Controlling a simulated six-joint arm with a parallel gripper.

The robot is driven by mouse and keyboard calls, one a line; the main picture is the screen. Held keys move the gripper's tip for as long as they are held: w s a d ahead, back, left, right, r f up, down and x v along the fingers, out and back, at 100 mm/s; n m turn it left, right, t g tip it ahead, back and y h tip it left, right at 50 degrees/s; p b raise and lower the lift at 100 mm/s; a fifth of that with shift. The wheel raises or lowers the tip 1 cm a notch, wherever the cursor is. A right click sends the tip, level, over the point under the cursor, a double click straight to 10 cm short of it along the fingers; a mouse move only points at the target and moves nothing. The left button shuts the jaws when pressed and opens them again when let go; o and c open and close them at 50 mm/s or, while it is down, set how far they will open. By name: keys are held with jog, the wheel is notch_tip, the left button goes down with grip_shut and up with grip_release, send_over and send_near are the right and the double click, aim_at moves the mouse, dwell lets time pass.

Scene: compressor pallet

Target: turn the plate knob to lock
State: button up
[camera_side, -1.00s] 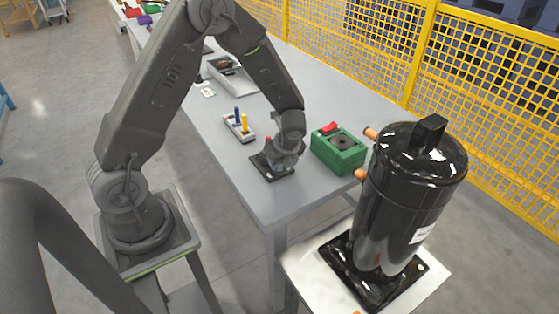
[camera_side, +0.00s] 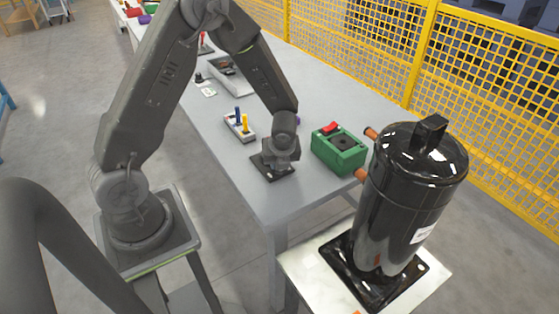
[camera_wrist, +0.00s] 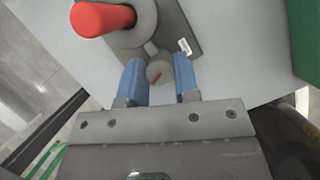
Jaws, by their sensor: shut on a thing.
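The small round grey knob (camera_wrist: 159,71) with a red mark line sits near the edge of a dark plate (camera_wrist: 178,22) in the wrist view. My gripper (camera_wrist: 159,66) is shut on this knob, one blue finger on each side. A red handle (camera_wrist: 102,19) rises from a grey round hub on the same plate, left of the knob. In the side view the dark plate (camera_side: 285,173) lies on the grey table under my gripper (camera_side: 278,160), which hides the knob and handle there.
A green box (camera_side: 340,155) with a red switch stands just right of my gripper. A light block with blue and yellow pegs (camera_side: 240,127) stands behind left. A black compressor (camera_side: 405,210) stands on a separate stand at front right. A yellow fence (camera_side: 470,80) runs behind the table.

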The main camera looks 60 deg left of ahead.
jog(key=o, duration=0.9)
jog(key=shift+r, duration=0.15)
jog(key=v, duration=1.3)
jog(key=shift+s+d+r, duration=0.15)
jog(key=shift+d+r, duration=0.05)
jog(key=shift+d, duration=0.05)
